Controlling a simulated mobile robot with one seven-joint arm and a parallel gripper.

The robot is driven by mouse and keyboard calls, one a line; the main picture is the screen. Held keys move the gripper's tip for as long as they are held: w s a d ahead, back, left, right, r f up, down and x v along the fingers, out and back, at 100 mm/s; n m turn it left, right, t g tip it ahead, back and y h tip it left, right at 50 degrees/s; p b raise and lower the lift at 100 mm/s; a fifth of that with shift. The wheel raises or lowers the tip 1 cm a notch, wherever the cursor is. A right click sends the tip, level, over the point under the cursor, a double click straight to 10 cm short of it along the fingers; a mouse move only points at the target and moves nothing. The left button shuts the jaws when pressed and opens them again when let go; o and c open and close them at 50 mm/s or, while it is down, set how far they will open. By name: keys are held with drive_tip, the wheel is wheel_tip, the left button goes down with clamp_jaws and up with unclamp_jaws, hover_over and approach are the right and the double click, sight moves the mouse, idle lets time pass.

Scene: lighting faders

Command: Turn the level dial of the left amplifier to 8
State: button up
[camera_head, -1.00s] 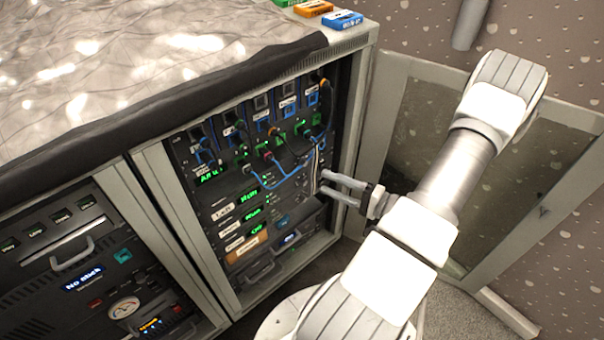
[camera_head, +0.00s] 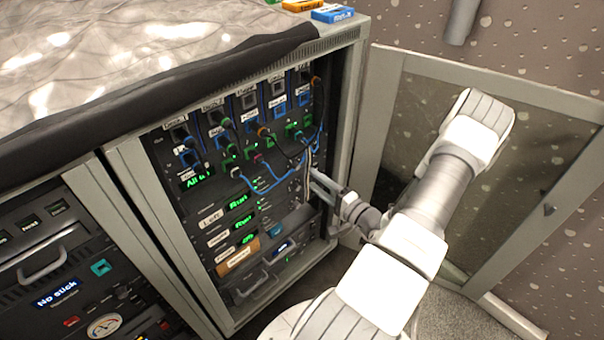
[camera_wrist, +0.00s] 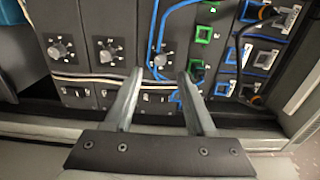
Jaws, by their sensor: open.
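In the head view my gripper (camera_head: 313,183) is at the right side of the rack's panel. A label reading "Left" (camera_head: 211,217) is on the lower panel. I cannot tell which dial belongs to it, or read the settings.
A blue cable (camera_wrist: 160,28) hangs over the panel beside the right dial. Pale cables (camera_wrist: 95,79) run below the dials. The open cabinet door (camera_head: 500,185) stands to the right of my arm. A drawer with a handle (camera_head: 256,284) is below.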

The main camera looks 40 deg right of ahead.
sight(298, 168)
drive_tip(key=w, duration=0.4)
drive_tip(key=w+b, duration=0.1)
drive_tip(key=w, duration=0.1)
drive_tip(key=shift+w+a, duration=0.1)
drive_tip(key=shift+a, duration=0.15)
drive_tip(key=shift+c, duration=0.3)
clamp_jaws()
